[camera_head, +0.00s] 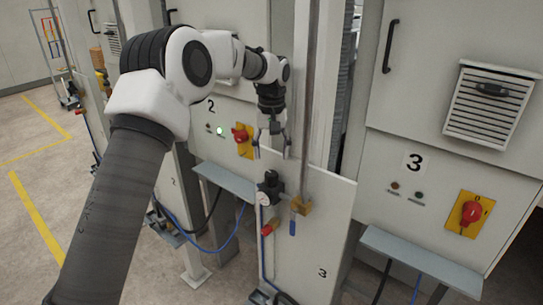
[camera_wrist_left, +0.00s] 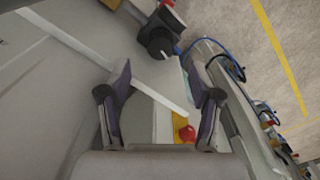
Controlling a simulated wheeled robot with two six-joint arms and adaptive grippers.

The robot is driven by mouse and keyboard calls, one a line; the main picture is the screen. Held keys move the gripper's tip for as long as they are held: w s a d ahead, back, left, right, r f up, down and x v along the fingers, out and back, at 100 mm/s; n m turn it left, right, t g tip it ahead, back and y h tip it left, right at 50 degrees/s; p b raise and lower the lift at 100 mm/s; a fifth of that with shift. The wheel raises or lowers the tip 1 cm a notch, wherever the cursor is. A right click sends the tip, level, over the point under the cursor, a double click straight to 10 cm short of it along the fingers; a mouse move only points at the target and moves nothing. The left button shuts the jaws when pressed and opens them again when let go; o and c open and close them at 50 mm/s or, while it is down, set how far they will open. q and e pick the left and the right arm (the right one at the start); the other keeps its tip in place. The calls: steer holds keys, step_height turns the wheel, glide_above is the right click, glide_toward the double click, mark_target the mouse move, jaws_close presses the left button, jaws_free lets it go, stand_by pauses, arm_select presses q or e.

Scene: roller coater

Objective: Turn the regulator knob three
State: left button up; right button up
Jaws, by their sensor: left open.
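The black regulator knob (camera_head: 270,178) tops a regulator with a round gauge (camera_head: 263,198), on the left edge of the low panel marked 3 (camera_head: 322,272). My left gripper (camera_head: 272,151) is open and empty, its fingers pointing down just above the knob. In the left wrist view the knob (camera_wrist_left: 157,40) lies beyond the open fingertips of the left gripper (camera_wrist_left: 158,66), roughly in line with the space between them. I see a gap between fingers and knob. My right gripper is not in view.
A vertical metal post (camera_head: 305,90) stands just right of the gripper. A red valve handle (camera_head: 268,228) and a blue hose sit below the regulator. Red switches on yellow plates show on cabinet 2 (camera_head: 242,140) and cabinet 3 (camera_head: 470,212). A grey ledge (camera_head: 224,183) juts out at left.

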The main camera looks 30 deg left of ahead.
mark_target(271, 173)
arm_select(q)
steer(key=shift+a, duration=0.1)
steer(key=shift+s+m, duration=0.15)
steer(key=shift+m, duration=0.55)
steer(key=m, duration=0.4)
steer(key=shift+r, duration=0.2)
steer(key=m+b, duration=0.1)
steer(key=f+m+b, duration=0.1)
steer(key=m, duration=0.1)
steer(key=m+b, duration=0.1)
steer(key=m, duration=0.1)
steer(key=shift+w+f, duration=0.15)
steer(key=shift+w, duration=0.1)
steer(key=shift+f+p, duration=0.4)
steer(key=shift+f, duration=0.1)
step_height(271, 173, down, 7)
steer(key=shift+a+r+p, duration=0.1)
steer(key=shift+r+p, duration=0.05)
steer(key=shift+p, duration=1)
steer(key=c, duration=1.2)
